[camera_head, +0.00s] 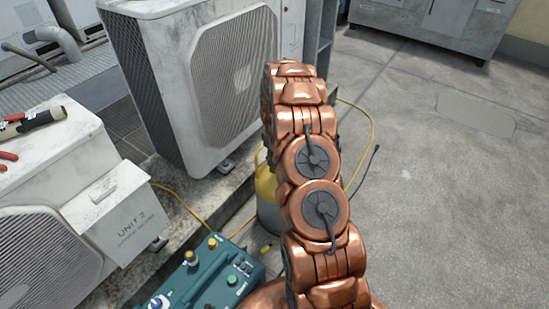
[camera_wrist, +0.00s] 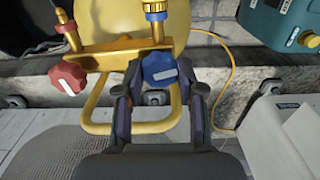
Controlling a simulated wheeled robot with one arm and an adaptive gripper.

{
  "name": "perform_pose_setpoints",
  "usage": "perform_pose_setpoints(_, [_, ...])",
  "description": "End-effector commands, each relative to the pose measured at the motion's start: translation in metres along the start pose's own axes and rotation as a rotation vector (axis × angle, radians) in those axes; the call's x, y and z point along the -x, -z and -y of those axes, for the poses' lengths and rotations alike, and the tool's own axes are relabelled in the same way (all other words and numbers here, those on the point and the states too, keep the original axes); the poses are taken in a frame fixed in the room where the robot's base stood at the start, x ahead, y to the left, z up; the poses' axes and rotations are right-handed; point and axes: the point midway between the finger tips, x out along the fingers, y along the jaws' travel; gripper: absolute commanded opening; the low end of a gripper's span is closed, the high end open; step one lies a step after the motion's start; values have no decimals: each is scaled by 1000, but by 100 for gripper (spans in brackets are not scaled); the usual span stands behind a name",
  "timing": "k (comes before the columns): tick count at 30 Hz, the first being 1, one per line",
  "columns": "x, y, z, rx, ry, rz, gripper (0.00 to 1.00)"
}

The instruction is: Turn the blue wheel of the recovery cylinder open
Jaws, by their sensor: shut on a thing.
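The recovery cylinder is grey with a yellow top; in the head view the cylinder (camera_head: 266,190) stands mostly hidden behind my arm. In the wrist view its yellow top (camera_wrist: 190,25) carries a brass valve bar with two wheels. The blue wheel (camera_wrist: 160,65) has a white mark and sits at the right, below a blue-ringed fitting. The red wheel (camera_wrist: 68,76) sits at the left, also with a white mark. My gripper (camera_wrist: 163,88) is shut on the blue wheel, with a dark finger at each side of it. The head view hides my gripper behind the arm.
A teal machine (camera_head: 215,275) with knobs stands in front of the cylinder. A yellow hose (camera_wrist: 232,75) runs beside it. A large condenser (camera_head: 205,80) stands behind, and the Unit 2 condenser (camera_head: 50,190) with tools on top is at left. Open floor (camera_head: 445,200) lies right.

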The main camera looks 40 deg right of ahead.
Motion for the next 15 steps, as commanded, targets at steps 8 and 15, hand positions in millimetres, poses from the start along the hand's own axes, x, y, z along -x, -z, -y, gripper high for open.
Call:
perform_pose_setpoints(8, [0, 2, 1, 262, -1, -2, 3])
perform_pose_setpoints(15, [-1, 1, 1, 489, 0, -1, 3])
